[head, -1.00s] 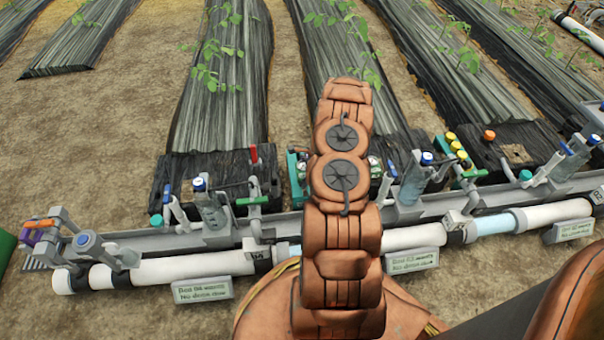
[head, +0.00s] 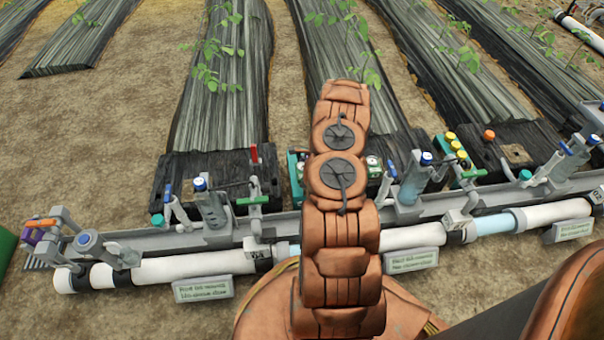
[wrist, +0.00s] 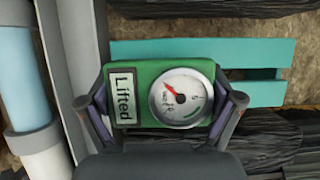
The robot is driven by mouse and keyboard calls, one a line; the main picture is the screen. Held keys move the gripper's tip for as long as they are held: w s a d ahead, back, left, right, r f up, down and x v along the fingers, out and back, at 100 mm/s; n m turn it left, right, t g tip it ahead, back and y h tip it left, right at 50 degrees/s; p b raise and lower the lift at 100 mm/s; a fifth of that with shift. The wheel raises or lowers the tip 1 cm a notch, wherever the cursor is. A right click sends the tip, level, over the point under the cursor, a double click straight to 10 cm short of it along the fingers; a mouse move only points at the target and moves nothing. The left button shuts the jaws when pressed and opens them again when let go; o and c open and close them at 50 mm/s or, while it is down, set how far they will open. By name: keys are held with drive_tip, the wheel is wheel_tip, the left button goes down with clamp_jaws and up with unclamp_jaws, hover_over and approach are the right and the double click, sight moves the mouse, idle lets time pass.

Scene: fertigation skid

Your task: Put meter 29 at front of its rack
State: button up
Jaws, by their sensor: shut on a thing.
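A green meter (wrist: 150,75) with a round white dial, a red needle and a label reading "Lifted" is between the fingers of my gripper (wrist: 163,105) in the wrist view. The gripper is shut on it. No number 29 is readable on it. A teal slotted rack (wrist: 200,51) lies beyond the meter, partly hidden by it; I cannot tell the gap between them. In the head view a teal rack end (head: 294,172) shows left of my arm, and a small green item with a white dial (head: 373,165) shows right of it. My gripper is hidden behind my arm there.
A long grey trough with white pipes (head: 185,268) and valves runs across the front. A green rack with yellow-capped items (head: 455,150) stands to the right. Clear bottles with blue caps (head: 415,178) stand along the trough. Black-covered plant beds (head: 225,90) lie behind.

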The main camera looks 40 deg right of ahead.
sight(300, 169)
drive_tip(key=shift+f+b, duration=0.35)
drive_tip(key=shift+f, duration=1.5)
drive_tip(key=o, duration=1)
drive_tip(key=shift+r, duration=0.1)
drive_tip(key=shift+r+p, duration=2.45)
drive_tip(key=shift+r, duration=1.45)
